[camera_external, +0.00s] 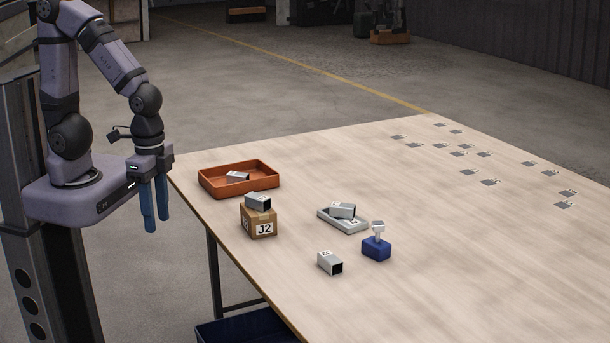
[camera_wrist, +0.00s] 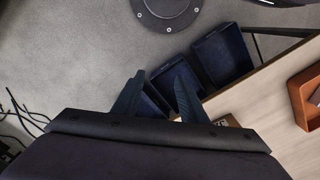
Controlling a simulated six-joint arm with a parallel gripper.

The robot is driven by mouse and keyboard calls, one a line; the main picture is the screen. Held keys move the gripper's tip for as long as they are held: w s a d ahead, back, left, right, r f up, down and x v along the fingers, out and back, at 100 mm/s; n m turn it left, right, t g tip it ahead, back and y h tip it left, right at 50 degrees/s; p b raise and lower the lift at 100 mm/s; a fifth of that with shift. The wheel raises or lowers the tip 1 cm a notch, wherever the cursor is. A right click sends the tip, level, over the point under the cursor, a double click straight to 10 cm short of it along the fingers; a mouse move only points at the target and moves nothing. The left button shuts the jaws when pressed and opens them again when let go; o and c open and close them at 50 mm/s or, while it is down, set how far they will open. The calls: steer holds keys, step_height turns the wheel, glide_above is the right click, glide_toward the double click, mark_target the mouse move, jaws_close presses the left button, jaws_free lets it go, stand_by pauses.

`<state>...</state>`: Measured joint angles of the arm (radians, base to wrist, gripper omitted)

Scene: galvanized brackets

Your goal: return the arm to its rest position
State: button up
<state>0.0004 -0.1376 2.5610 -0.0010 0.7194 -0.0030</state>
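My gripper (camera_external: 156,221) hangs with its blue fingers pointing down, left of the table's edge and off the tabletop. In the wrist view its two fingers (camera_wrist: 157,92) stand apart with nothing gripped between them. A galvanized bracket (camera_external: 237,178) lies in the orange tray (camera_external: 268,184). Another bracket (camera_external: 258,201) sits on the cardboard box marked J2 (camera_external: 260,229). A bracket (camera_external: 343,210) rests on the grey tray (camera_external: 332,222).
A blue block (camera_external: 376,248) with a pale piece on top stands on the wooden table (camera_external: 440,270). Dark blue bins (camera_wrist: 222,55) stand on the floor below my gripper. The table's near right is clear.

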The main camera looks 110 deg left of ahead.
step_height(320, 180, up, 12)
steer(key=p, duration=1.1)
steer(key=shift+p, duration=0.35)
